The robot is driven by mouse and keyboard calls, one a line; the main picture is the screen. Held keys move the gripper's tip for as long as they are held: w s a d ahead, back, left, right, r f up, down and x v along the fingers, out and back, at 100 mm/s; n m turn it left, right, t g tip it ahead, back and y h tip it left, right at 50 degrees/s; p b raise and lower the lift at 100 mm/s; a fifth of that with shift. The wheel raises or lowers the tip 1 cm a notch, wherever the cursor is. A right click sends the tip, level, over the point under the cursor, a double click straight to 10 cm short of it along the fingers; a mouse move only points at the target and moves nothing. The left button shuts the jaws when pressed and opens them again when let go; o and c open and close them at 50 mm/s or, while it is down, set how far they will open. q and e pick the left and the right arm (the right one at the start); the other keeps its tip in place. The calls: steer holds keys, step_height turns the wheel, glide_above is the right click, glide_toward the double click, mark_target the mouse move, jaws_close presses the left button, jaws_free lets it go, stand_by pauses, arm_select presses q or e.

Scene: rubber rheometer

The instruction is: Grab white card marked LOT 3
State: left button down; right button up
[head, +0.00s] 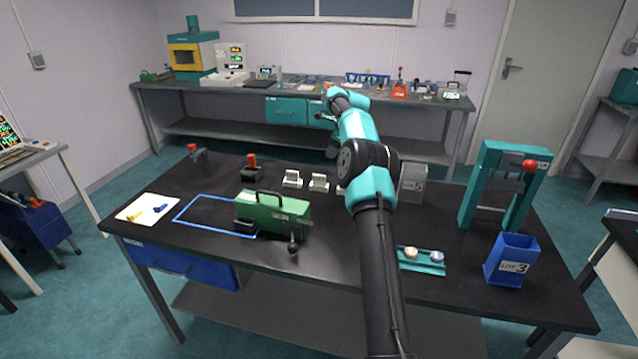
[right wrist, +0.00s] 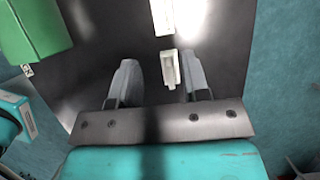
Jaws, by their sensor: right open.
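Two small white cards on stands show in the head view, a left one (head: 292,179) and a right one (head: 319,182); a third (head: 340,190) is mostly hidden by my right arm. Their markings are too small to read. My right gripper (head: 332,152) is behind and above this row, pointing down. In the right wrist view the open fingers (right wrist: 160,82) have one white card (right wrist: 170,70) between their tips in the picture, closer to the right finger. Another white card (right wrist: 162,17) lies farther up. Neither is held. My left gripper is not in view.
A green device (head: 273,213) stands left of my arm beside a blue outline (head: 190,207). A blue bin (head: 511,262) with a 3 label and a teal press (head: 490,180) stand right. A grey block (head: 413,183) and a teal tray (head: 425,268) are near my arm.

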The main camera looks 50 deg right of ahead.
mark_target(319, 175)
steer(key=x, duration=0.8)
steer(key=shift+w+f, duration=0.1)
steer(key=shift+f, duration=0.15)
steer(key=shift+x, duration=2.6)
steer(key=shift+d, duration=0.1)
jaws_close()
